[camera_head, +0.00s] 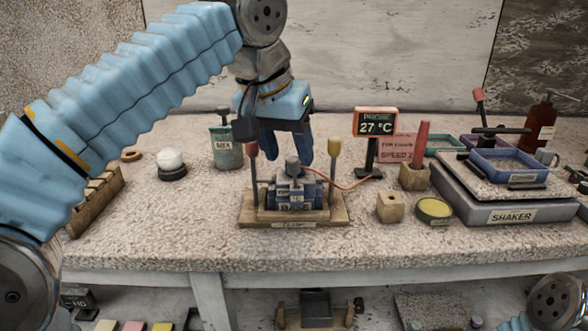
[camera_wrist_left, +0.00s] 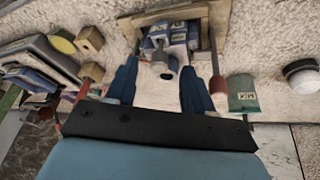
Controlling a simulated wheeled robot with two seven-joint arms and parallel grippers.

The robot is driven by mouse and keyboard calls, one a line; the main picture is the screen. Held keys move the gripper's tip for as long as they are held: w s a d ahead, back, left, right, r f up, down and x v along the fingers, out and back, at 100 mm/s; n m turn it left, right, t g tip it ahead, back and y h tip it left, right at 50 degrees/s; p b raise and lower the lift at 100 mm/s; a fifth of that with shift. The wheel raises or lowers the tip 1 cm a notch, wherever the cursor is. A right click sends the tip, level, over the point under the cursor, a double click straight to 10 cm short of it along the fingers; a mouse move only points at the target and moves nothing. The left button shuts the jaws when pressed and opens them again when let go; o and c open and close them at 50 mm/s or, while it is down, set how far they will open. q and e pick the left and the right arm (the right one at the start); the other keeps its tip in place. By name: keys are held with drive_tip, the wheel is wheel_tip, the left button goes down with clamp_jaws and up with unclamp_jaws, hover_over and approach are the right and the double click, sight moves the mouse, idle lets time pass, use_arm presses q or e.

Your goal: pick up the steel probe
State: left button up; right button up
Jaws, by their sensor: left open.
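The steel probe (camera_head: 292,168) appears as a grey round-topped piece standing up from a blue block (camera_head: 296,195) on a wooden stand (camera_head: 262,217). An orange cable runs from near it to the probe display. In the left wrist view the probe's grey end (camera_wrist_left: 165,71) shows between the fingers. My left gripper (camera_head: 287,152) is open above the block, its fingers pointing down, with nothing held. It also shows in the left wrist view (camera_wrist_left: 159,70). Whether a finger touches the probe I cannot tell. My right gripper is out of view.
A red-topped post (camera_head: 252,160) and a yellow-topped post (camera_head: 333,158) rise from the stand close to the left gripper. The probe display (camera_head: 376,123) reads 27 °C. A shaker (camera_head: 512,214) stands right; a green container (camera_head: 226,150) stands behind left.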

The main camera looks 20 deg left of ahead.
sight(293, 159)
use_arm(q)
drive_tip(key=x, duration=0.3)
drive_tip(key=shift+w+f, duration=0.25)
drive_tip(key=shift+f, duration=0.05)
drive_tip(key=shift+d, duration=0.1)
drive_tip(key=shift+c, duration=0.3)
clamp_jaws()
drive_tip(key=shift+r, duration=0.1)
